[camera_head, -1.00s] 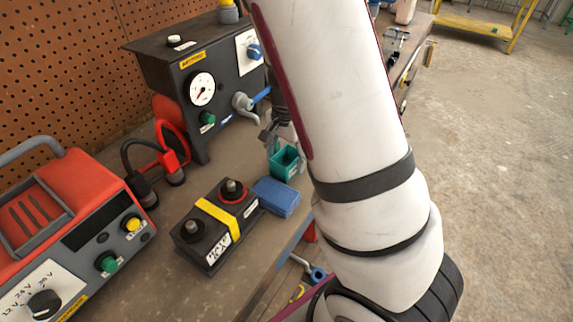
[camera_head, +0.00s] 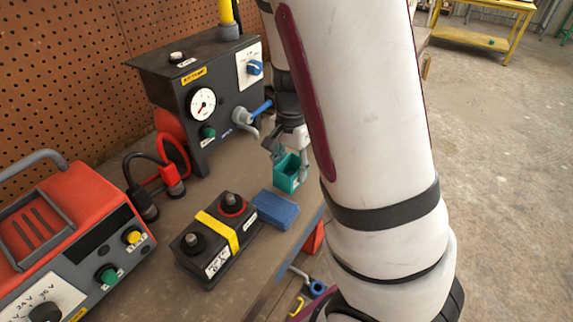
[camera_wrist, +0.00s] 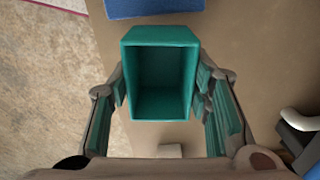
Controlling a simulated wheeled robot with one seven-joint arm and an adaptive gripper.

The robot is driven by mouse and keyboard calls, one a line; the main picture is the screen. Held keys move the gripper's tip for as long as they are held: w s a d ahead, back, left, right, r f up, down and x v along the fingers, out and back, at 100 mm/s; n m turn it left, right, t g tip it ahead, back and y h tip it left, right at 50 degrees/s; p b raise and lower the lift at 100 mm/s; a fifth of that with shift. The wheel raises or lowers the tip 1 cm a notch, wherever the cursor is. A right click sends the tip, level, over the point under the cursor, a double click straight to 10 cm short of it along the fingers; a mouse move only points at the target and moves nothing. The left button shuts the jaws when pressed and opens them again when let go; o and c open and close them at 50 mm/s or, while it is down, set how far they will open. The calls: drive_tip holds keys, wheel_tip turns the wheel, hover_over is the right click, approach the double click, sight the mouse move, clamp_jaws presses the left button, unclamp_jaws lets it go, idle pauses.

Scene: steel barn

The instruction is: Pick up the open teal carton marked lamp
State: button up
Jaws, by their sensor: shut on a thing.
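The open teal carton (camera_head: 288,173) is at the bench's right edge in the head view, just behind the blue block. In the wrist view the carton (camera_wrist: 160,72) shows its open mouth and an empty inside. My gripper (camera_head: 287,158) is at the carton from above, partly hidden by my arm. In the wrist view my gripper (camera_wrist: 161,90) has a finger pad against each side wall, shut on the carton. No lamp marking can be read. I cannot tell whether the carton's base is clear of the bench.
A blue block (camera_head: 275,209) and a black battery with a yellow strap (camera_head: 216,237) lie near the carton. A red charger (camera_head: 75,235) stands at left. A dark tester box with a gauge (camera_head: 205,95) stands behind. Open floor (camera_head: 495,170) lies to the right.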

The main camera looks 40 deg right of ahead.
drive_tip(key=s+a+r+p, duration=0.1)
drive_tip(key=s+p, duration=0.5)
drive_tip(key=s, duration=0.7)
drive_tip(key=shift+a+r+p, duration=0.2)
drive_tip(key=shift+a+p, duration=0.2)
drive_tip(key=shift+a, duration=0.05)
